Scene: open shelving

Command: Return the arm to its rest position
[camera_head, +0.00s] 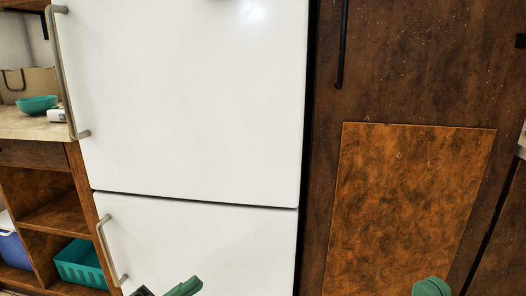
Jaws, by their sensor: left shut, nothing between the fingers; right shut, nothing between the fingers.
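My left gripper (184,287) shows at the bottom edge, left of centre, as a green tip with a small dark part beside it. It is shut and empty, in front of the lower white door. My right gripper (432,288) shows as a rounded green tip at the bottom edge, right of centre. It is shut and empty, in front of the brown wooden panel. The rest of both arms is out of view below.
A white fridge (190,100) with metal handles fills the middle. A dark wooden cabinet (420,60) stands to its right. At left, open shelving (50,215) holds a teal basket (80,264) and a blue box (13,250). A teal bowl (37,104) sits on the counter (25,124).

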